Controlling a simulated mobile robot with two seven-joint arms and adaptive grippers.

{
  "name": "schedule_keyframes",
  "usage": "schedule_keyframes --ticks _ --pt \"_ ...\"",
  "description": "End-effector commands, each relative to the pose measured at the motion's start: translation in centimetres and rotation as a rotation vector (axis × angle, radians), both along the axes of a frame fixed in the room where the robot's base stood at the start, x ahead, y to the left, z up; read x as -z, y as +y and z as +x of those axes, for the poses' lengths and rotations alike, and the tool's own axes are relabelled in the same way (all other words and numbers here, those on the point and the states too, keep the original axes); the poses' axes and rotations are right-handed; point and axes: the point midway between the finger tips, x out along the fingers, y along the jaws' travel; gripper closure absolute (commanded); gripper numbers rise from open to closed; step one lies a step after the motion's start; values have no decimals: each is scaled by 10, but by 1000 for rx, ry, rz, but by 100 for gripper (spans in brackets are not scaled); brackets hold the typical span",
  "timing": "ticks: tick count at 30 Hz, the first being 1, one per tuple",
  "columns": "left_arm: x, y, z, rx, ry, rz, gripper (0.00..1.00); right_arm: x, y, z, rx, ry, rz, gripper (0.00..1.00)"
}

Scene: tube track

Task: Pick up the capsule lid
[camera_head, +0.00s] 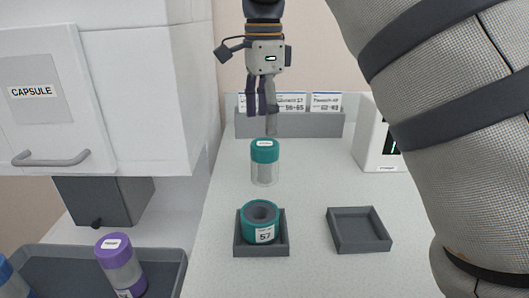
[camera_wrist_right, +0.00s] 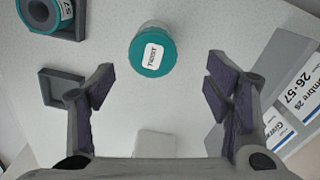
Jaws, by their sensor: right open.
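A clear capsule (camera_head: 265,173) stands upright on the white counter with a teal lid (camera_head: 265,151) on top. The lid carries a small white label, which faces the camera in the right wrist view (camera_wrist_right: 152,54). My right gripper (camera_head: 262,112) points down above and behind the lid in the head view. In the right wrist view its purple-padded fingers (camera_wrist_right: 158,86) are spread apart with nothing between them. The lid lies just beyond the fingertips there, between their lines and left of centre. My left gripper is not in view.
A teal ring-shaped piece labelled 57 (camera_head: 262,224) sits in a dark square tray (camera_head: 240,249). An empty dark tray (camera_head: 359,230) is to its right. A grey rack with cards (camera_head: 304,125) stands behind. A purple-lidded capsule (camera_head: 114,247) stands in a bin at left, below the CAPSULE cabinet (camera_head: 100,95).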

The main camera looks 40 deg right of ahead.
Motion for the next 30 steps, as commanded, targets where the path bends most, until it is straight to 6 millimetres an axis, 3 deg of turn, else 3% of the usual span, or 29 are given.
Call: schedule_keyframes --ticks 6,16,25,30 --pt "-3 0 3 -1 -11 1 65 46 1 -1 -1 3 1 28" --pt "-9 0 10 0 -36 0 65 99 3 -6 -1 1 2 28" --pt "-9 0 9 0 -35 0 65 109 3 -5 -1 0 1 28" --pt "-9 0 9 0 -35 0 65 109 3 -5 -1 1 0 67"
